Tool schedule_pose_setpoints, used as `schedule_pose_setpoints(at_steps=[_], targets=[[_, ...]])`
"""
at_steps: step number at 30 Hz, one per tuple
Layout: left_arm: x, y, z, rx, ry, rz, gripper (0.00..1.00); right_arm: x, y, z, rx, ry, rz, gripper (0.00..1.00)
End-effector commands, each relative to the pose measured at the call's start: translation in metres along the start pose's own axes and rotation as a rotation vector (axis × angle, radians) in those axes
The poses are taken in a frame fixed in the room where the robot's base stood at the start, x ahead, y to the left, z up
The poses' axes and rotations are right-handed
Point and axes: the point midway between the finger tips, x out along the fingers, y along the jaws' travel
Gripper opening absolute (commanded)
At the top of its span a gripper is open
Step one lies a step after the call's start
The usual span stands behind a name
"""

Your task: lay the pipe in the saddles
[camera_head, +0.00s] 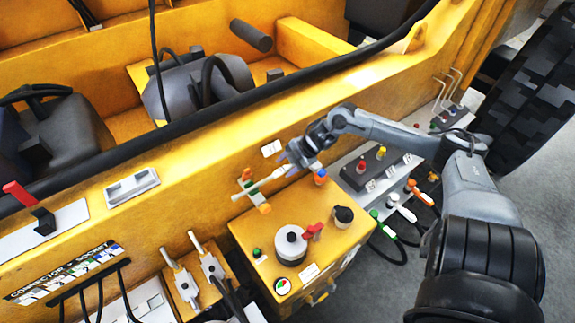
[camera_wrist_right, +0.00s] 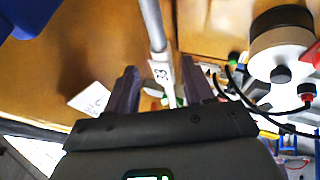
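The pipe (camera_head: 262,185) is a thin pale tube in front of the yellow machine side, at the left back of a yellow box. Small coloured fittings, which may be the saddles, show above (camera_head: 247,176) and below (camera_head: 264,208) it; I cannot tell whether it rests in them. My right gripper (camera_head: 291,157) is at the pipe's right end. In the right wrist view the pipe (camera_wrist_right: 154,28) runs down between the two fingers (camera_wrist_right: 160,88), with a gap on each side, so the gripper looks open. My left gripper is not in view.
A grey panel (camera_head: 378,165) with coloured connectors and cables is at right. Two levers (camera_head: 192,265) stand at lower left.

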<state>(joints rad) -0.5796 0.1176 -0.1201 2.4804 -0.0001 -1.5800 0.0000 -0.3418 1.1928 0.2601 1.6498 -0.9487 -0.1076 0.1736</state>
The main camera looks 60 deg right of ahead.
Motion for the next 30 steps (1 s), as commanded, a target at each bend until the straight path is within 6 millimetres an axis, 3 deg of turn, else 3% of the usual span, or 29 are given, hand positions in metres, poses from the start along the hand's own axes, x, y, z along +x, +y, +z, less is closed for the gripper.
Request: schedule_pose_setpoints(at_steps=[8, 14, 30], targets=[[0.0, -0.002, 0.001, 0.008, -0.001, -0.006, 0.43, -0.001, -0.001, 0.001, 0.001, -0.001, -0.003, 0.52], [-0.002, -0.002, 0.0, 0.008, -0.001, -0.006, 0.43, -0.012, -0.002, 0.001, 0.001, -0.001, -0.004, 0.52], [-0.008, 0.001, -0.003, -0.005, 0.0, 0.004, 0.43, -0.083, -0.001, 0.0, 0.001, 0.0, 0.0, 0.52]])
